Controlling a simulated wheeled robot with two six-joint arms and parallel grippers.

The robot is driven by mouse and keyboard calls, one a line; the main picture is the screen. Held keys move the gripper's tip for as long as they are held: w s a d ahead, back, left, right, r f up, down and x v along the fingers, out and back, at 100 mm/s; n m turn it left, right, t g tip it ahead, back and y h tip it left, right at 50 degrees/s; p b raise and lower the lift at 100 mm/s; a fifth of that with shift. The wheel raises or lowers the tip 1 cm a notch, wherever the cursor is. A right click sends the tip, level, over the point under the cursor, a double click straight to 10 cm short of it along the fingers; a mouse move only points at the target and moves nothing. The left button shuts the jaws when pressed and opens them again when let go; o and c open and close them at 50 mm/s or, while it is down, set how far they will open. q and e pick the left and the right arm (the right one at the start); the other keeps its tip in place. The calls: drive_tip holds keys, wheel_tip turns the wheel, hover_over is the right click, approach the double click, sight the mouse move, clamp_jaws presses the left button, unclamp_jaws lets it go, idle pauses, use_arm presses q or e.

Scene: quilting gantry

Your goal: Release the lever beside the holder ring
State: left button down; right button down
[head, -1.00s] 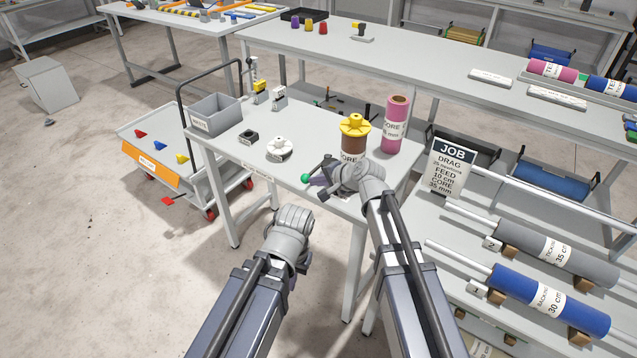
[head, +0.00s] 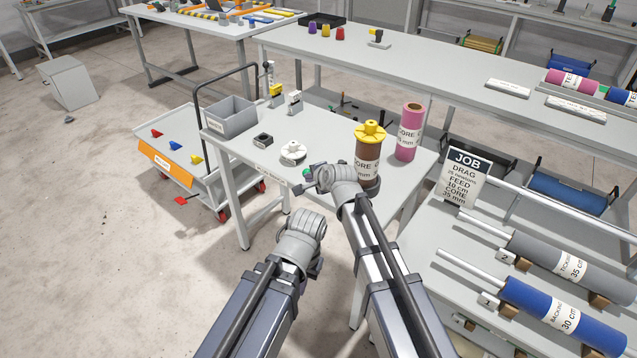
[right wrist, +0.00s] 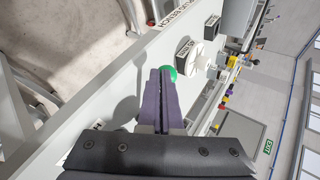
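The lever's green knob (head: 306,172) shows at the front edge of the small grey table, left of my right wrist. Its arm is mostly hidden. My right gripper (head: 301,187) is at the knob. In the right wrist view its purple fingers (right wrist: 160,98) look shut together, with the green knob (right wrist: 172,73) at their tips, partly covered; I cannot tell if they touch. A brown core (head: 367,168) with a yellow star-shaped cap (head: 370,132) stands upright behind my right wrist. I cannot make out the holder ring. My left arm's wrist (head: 298,238) hangs in front of the table; its fingers are mostly hidden.
A pink core (head: 409,132) stands right of the brown one. A white round part (head: 293,152), a black block (head: 263,139) and a grey bin (head: 231,116) lie further left on the table. The job sign (head: 466,176) and rolls are at the right.

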drive_tip(key=shift+w+a, duration=0.7)
drive_tip(key=shift+w, duration=0.15)
drive_tip(key=shift+w+a, duration=0.4)
drive_tip(key=shift+w, duration=0.25)
drive_tip(key=shift+w+a, duration=0.35)
drive_tip(key=shift+w, duration=0.3)
